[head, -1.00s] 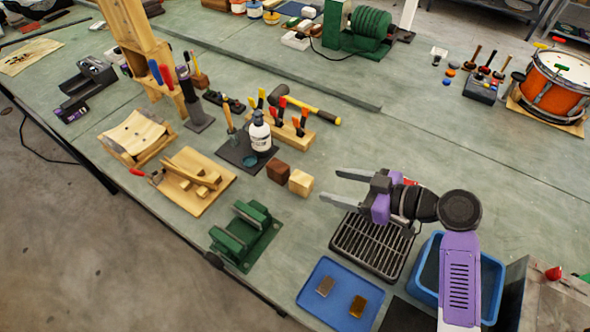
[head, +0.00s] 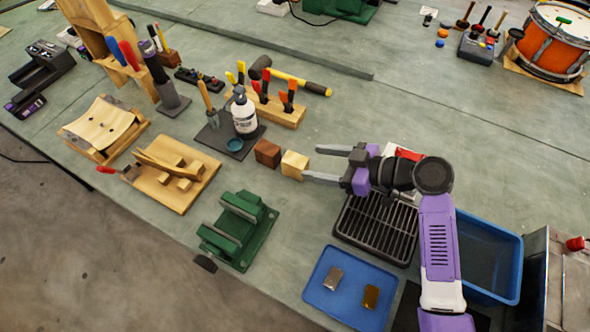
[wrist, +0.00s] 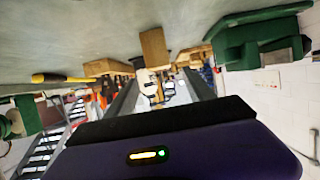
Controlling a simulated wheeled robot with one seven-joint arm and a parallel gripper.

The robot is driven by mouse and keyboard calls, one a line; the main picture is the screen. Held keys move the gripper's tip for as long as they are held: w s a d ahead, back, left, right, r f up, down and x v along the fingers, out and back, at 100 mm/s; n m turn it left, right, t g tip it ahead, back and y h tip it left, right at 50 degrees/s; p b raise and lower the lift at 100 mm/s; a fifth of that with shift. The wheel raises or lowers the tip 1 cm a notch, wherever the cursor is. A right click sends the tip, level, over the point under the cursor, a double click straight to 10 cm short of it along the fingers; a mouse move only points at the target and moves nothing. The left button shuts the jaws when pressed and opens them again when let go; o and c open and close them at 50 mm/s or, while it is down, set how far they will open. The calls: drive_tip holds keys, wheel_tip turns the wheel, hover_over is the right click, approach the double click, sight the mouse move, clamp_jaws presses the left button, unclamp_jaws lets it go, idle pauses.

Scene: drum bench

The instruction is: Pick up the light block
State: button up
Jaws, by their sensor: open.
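The light block (head: 294,164) is a pale wooden cube on the green-grey bench, just right of a dark brown block (head: 267,153). In the wrist view the light block (wrist: 154,47) is ahead, near the top centre, and hides the dark block or most of it. My gripper (head: 312,164) is open, with its two fingers pointing left towards the light block. The fingertips are close to the block's right side; I cannot tell whether they touch it. Nothing is between the jaws that I can see.
A white bottle (head: 244,113) and a wooden clamp rack (head: 272,110) stand behind the blocks. A green vise (head: 238,230) is in front left. A black grill rack (head: 376,228), a blue tray (head: 326,301) and a blue bin (head: 490,260) lie near my arm. Bench space behind my gripper is clear.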

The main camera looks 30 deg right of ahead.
sight(295, 160)
drive_tip(key=b+x, duration=0.1)
drive_tip(key=x, duration=0.6)
drive_tip(key=shift+w+a+f+b, duration=0.15)
drive_tip(key=shift+f+b, duration=0.15)
clamp_jaws()
drive_tip(key=shift+r, duration=0.1)
